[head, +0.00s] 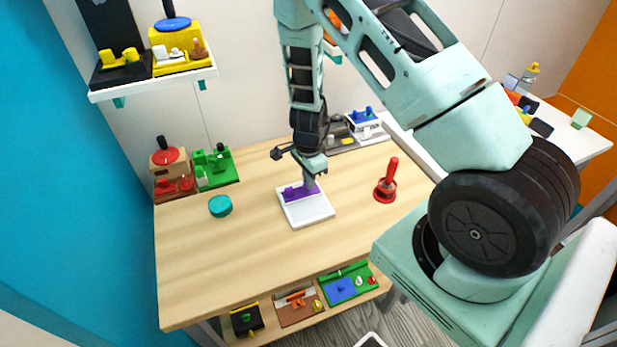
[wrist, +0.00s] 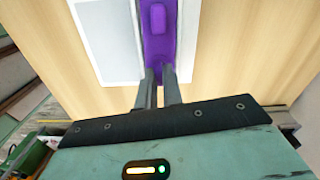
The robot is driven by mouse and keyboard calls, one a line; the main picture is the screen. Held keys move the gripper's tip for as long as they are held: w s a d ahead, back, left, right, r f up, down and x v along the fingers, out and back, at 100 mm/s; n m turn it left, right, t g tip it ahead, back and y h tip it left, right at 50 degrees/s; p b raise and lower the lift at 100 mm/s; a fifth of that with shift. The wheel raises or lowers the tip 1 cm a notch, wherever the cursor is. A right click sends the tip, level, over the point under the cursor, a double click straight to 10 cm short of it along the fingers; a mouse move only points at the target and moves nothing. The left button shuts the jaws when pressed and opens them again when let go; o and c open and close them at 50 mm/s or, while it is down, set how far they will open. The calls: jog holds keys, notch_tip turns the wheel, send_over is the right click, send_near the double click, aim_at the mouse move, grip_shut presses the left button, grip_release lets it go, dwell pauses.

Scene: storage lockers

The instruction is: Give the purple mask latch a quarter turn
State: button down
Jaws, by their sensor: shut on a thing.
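The purple latch (head: 292,192) sits on a white plate (head: 308,212) that lies on the wooden table. In the wrist view the purple latch (wrist: 158,35) runs as a strip with a small raised block, beside the white plate's panel (wrist: 105,40). My gripper (head: 310,183) reaches down from above to the latch's right end. In the wrist view my gripper's fingers (wrist: 159,82) are close together, shut on the near end of the purple part. The gripped portion is mostly hidden between the fingers.
A red-handled piece (head: 386,185) stands to the right of the plate, and a teal round piece (head: 220,206) lies to the left. Red and green fixtures (head: 215,168) stand at the back left. The table front (head: 250,270) is clear.

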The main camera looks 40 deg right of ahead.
jog(key=shift+r+m, duration=0.1)
jog(key=shift+m, duration=0.8)
jog(key=c, duration=1.5)
grip_release()
notch_tip(320, 180, up, 17)
jog(key=shift+r, duration=0.15)
